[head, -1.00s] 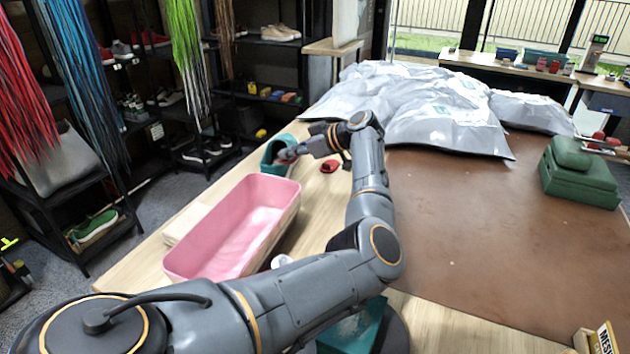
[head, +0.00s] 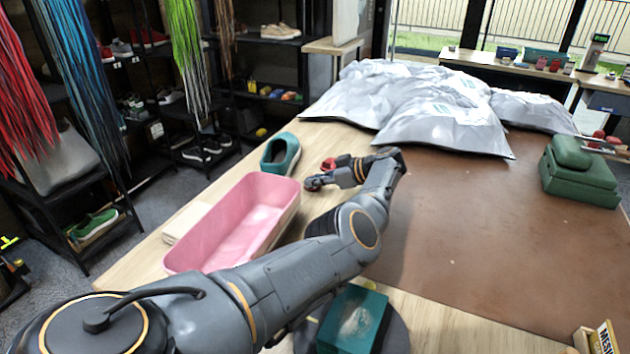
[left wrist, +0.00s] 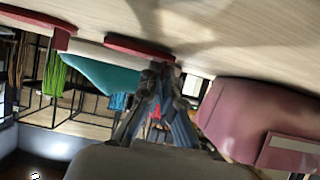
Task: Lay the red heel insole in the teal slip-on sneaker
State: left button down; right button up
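The teal slip-on sneaker (head: 280,153) stands on the wooden table behind the pink tub, its opening facing up. It also shows in the left wrist view (left wrist: 100,72), where the picture is upside down. A red piece, seemingly the heel insole (head: 328,163), lies on the table right of the sneaker. The left wrist view shows a flat red piece (left wrist: 138,47) by the fingertips and another (left wrist: 38,27) farther left; I cannot tell which is the insole. My left gripper (head: 314,184) is low over the table, in front of the red piece. Contact is unclear. My right gripper is out of view.
The pink tub (head: 178,263) stands left of my left arm and close to the gripper. A teal box (head: 352,318) is partly hidden by the arm. Silvery bags (head: 440,130) cover the back; a green stack (head: 578,178) stands right. The brown mat (head: 490,230) has free room.

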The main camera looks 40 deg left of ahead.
pick_arm(q)
jog(key=shift+f, duration=0.25)
jog(key=c, duration=1.5)
grip_release()
jog(key=shift+c, duration=0.2)
